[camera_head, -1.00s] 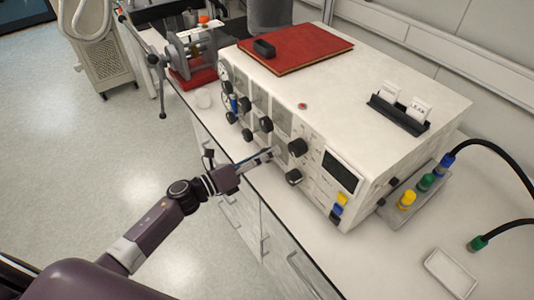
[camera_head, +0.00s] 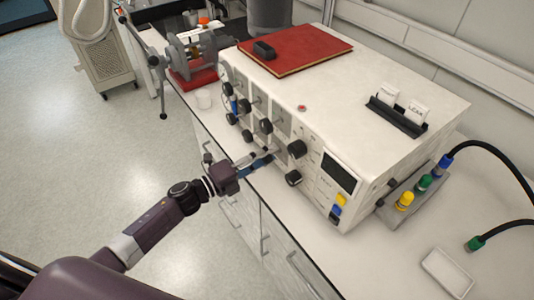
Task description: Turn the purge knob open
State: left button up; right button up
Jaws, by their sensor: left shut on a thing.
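A white pressure reactor control box (camera_head: 390,90) stands on the bench, with several black knobs on its front panel. My left gripper (camera_head: 271,154) reaches the panel's lower middle, left of two large black knobs, an upper one (camera_head: 297,149) and a lower one (camera_head: 293,178). It is shut on a small knob at the panel, mostly hidden by the fingers. The labels are too small to read, so I cannot confirm from print that this is the purge knob. My right gripper is not in view.
More black knobs, such as this one (camera_head: 266,126), sit close by on the panel. A red book (camera_head: 310,55) lies on the box. Coloured connectors (camera_head: 404,201) and a white tray (camera_head: 447,273) are at right. Clear floor lies at left.

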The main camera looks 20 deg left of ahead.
pick_arm(q)
jog(key=n+p, duration=0.1)
jog(key=n, duration=0.4)
jog(key=shift+n, duration=0.3)
jog(key=n+p, duration=0.1)
jog(key=n, duration=0.4)
jog(key=shift+f+n, duration=0.15)
jog(key=shift+n, duration=0.15)
jog(key=o, duration=1.2)
jog(key=shift+s+a, duration=0.1)
jog(key=shift+s, duration=0.1)
jog(key=v, duration=1.1)
jog(key=shift+s+a, duration=0.25)
jog(key=shift+f, duration=0.1)
